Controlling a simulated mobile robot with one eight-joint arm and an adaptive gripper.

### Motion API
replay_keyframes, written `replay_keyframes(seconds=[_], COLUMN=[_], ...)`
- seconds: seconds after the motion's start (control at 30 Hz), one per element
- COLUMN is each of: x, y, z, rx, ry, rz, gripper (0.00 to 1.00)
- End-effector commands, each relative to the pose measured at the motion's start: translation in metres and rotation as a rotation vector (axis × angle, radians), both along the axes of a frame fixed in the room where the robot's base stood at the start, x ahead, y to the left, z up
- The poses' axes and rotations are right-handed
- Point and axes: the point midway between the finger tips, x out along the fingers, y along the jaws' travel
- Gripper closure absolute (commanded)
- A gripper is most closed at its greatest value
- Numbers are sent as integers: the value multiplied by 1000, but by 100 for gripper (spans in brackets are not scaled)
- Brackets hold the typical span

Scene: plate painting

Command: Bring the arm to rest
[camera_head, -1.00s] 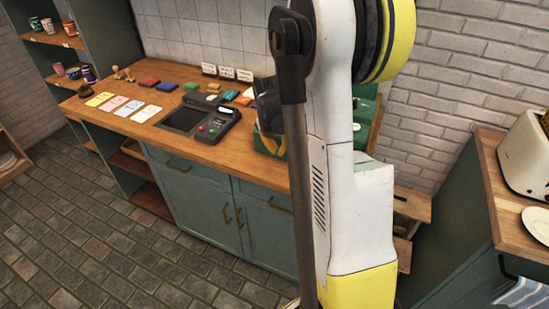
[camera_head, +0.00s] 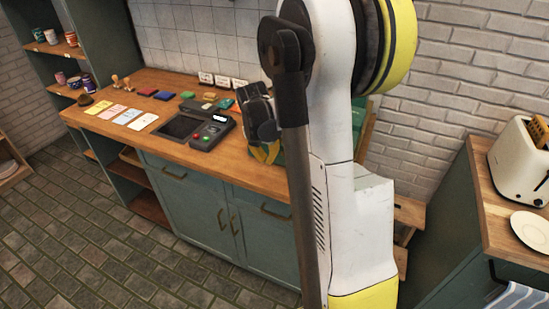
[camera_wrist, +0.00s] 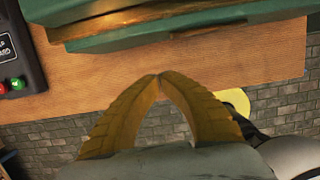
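My gripper shows in the wrist view (camera_wrist: 160,77) with its two ribbed yellow fingers meeting at their tips. It is shut with nothing seen between the fingers. In the head view, the gripper (camera_head: 266,152) hangs over the counter to the right of the card terminal, partly hidden behind my own arm. The white and yellow arm fills the middle of the head view.
The wooden counter (camera_head: 185,146) carries a black terminal (camera_head: 207,133), cards and coloured pads. A green box-like thing (camera_wrist: 180,25) stands close to the gripper. A toaster (camera_head: 520,160) and a white plate (camera_head: 533,226) are on the right counter.

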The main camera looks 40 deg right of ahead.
Motion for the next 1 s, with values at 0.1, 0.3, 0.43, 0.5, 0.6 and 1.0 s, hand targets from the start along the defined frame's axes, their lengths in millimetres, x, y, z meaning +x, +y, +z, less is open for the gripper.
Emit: replay_keyframes(seconds=[0.1, 0.3, 0.43, 0.5, 0.6, 1.0], x=[-2, -6, -7, -7, -7, -34], y=[7, 14, 16, 17, 17, 102], z=[35, 67, 75, 77, 77, 117], rx=[0, 0, 0, 0, 0, 106], ry=[0, -1, -1, -1, -1, -255], rz=[2, 1, 1, 0, 0, -460], gripper=[100, 100, 100, 100, 100, 100])
